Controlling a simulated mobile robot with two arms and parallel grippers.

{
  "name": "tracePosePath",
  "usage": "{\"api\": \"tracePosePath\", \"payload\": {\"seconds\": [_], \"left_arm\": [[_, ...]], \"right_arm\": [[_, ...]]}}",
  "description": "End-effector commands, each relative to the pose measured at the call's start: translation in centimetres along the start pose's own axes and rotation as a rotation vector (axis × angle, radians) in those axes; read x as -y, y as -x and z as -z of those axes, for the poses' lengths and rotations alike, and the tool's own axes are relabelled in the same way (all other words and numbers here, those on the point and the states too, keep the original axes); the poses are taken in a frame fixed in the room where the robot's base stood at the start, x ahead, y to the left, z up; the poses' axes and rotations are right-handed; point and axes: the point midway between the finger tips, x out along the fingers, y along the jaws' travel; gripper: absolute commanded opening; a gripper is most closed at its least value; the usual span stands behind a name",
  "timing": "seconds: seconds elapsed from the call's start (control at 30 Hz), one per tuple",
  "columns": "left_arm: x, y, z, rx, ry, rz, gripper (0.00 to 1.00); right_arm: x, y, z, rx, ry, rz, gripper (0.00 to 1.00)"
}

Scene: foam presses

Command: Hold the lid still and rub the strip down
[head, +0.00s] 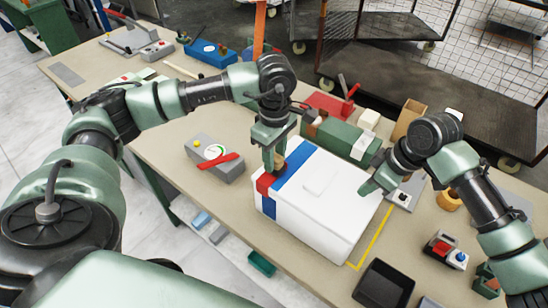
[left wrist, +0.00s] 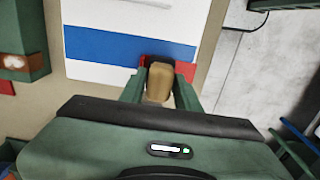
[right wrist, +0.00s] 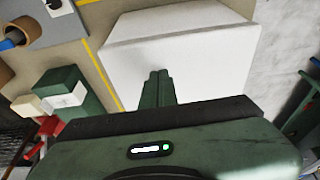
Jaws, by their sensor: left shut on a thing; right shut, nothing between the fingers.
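A white box with a white lid (head: 322,190) stands on the workbench. A blue strip (head: 294,168) runs across its left part and down the near side; it also shows in the left wrist view (left wrist: 115,46). A red patch (head: 265,184) lies at the lid's left corner, by the blue strip. My left gripper (head: 274,158) is shut on a tan block (left wrist: 159,80), held at the red patch; contact there is hard to tell. My right gripper (head: 369,187) is shut and empty, fingertips at the lid's right edge; the right wrist view shows them over white surface (right wrist: 200,62).
A grey device with a dial and red handle (head: 216,158) stands left of the box. A green case (head: 340,138) and red toolbox (head: 330,104) stand behind it. A black tray (head: 383,285) is at the near right, past a yellow line (head: 372,238).

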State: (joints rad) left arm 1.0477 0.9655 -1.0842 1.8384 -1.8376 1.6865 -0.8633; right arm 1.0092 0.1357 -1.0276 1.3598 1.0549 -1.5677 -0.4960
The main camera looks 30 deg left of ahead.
Motion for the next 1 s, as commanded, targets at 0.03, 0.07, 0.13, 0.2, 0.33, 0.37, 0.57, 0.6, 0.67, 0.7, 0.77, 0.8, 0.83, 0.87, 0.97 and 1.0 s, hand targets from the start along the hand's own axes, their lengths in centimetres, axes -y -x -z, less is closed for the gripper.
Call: {"api": "tracePosePath", "payload": {"seconds": [0.03,0.07,0.13,0.2,0.33,0.37,0.57,0.6,0.67,0.7,0.77,0.8,0.83,0.87,0.97,1.0], "left_arm": [[-0.1,0.3,0.0,0.001,0.000,-0.002,0.00],[-0.1,0.5,0.0,0.001,0.000,-0.003,0.00],[0.0,0.9,0.0,0.000,0.000,-0.002,0.00],[0.0,1.1,0.0,-0.001,0.000,-0.002,0.00],[0.0,1.2,0.0,0.000,0.000,-0.001,0.00],[0.0,1.2,0.0,0.000,0.000,-0.001,0.00],[0.7,1.3,0.1,-0.001,0.001,0.000,0.00],[1.1,1.4,0.1,-0.001,0.000,0.000,0.00],[1.9,1.6,0.1,-0.001,0.000,0.000,0.00],[2.4,1.7,0.1,-0.001,-0.001,0.000,0.00],[3.1,1.9,0.1,-0.002,0.000,0.000,0.00],[3.5,2.0,0.1,-0.001,0.000,-0.001,0.00],[3.9,2.1,0.1,-0.001,0.000,-0.001,0.00],[4.2,2.2,0.1,-0.001,-0.001,-0.001,0.00],[5.4,2.5,0.1,-0.001,0.000,0.000,0.00],[5.9,2.6,0.1,-0.001,0.000,0.000,0.00]], "right_arm": [[0.1,-0.4,-0.4,0.008,-0.004,0.005,0.00],[0.1,-0.4,-0.4,0.008,-0.004,0.005,0.00],[0.1,-0.4,-0.4,0.008,-0.004,0.005,0.00],[0.1,-0.4,-0.4,0.008,-0.004,0.005,0.00],[0.1,-0.4,-0.4,0.008,-0.004,0.005,0.00],[0.1,-0.4,-0.4,0.008,-0.004,0.005,0.00],[0.1,-0.4,-0.4,0.008,-0.004,0.005,0.00],[0.1,-0.5,-0.4,0.009,-0.004,0.005,0.00],[0.1,-0.5,-0.4,0.009,-0.004,0.004,0.00],[0.1,-0.5,-0.4,0.009,-0.004,0.004,0.00],[0.1,-0.5,-0.4,0.009,-0.004,0.004,0.00],[0.1,-0.5,-0.4,0.009,-0.004,0.004,0.00],[0.1,-0.5,-0.4,0.009,-0.004,0.004,0.00],[0.1,-0.5,-0.4,0.009,-0.004,0.005,0.00],[0.1,-0.5,-0.4,0.009,-0.004,0.005,0.00],[0.1,-0.5,-0.4,0.009,-0.004,0.005,0.00]]}}
